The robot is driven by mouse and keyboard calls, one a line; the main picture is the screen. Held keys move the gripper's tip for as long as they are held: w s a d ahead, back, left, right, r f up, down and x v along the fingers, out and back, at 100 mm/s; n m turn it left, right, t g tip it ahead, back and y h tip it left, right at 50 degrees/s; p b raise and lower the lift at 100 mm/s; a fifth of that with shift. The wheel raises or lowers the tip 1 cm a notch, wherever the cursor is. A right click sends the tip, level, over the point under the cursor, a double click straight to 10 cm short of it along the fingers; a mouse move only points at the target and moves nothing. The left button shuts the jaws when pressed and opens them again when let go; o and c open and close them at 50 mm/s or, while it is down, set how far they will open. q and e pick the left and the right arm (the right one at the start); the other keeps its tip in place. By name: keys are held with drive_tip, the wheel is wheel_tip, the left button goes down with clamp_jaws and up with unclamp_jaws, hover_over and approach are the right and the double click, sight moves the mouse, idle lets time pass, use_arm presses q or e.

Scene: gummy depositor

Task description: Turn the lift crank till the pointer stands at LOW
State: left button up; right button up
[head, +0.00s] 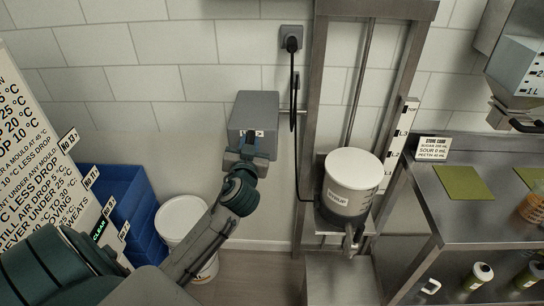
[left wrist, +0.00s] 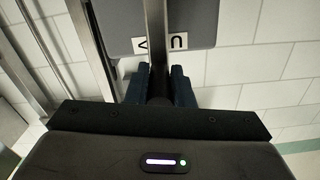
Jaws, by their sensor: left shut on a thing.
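My left gripper (head: 246,158) reaches up to a grey box (head: 253,112) on the wall side, left of the lift frame. In the left wrist view the gripper (left wrist: 158,85) has its two blue fingers shut around a dark upright bar, which looks like the crank (left wrist: 156,35). The box with a small label shows behind it. The white syrup pot (head: 352,175) sits on the lift carriage. I cannot make out the pointer or a LOW mark. My right gripper is not in view.
The steel lift frame (head: 316,120) stands just right of the box, with a black cable (head: 292,90) hanging between. Blue bins (head: 133,210) and a white bucket (head: 182,218) are at the left. A steel counter (head: 490,225) stands at the right.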

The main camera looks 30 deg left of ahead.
use_arm(q)
drive_tip(key=shift+s+a+f, duration=0.1)
drive_tip(key=shift+s+a, duration=0.25)
drive_tip(key=shift+a, duration=0.35)
drive_tip(key=shift+c, duration=0.2)
drive_tip(key=shift+s+a, duration=0.35)
drive_tip(key=shift+a, duration=0.2)
drive_tip(key=shift+o, duration=0.2)
drive_tip(key=shift+a, duration=0.1)
drive_tip(key=shift+c, duration=0.2)
drive_tip(key=shift+s+a+f+b, duration=0.35)
drive_tip(key=shift+a+f+b, duration=0.15)
drive_tip(key=shift+a+b, duration=0.05)
drive_tip(key=shift+s+a+f+b, duration=0.35)
drive_tip(key=shift+a+f+b, duration=0.15)
drive_tip(key=shift+a, duration=0.05)
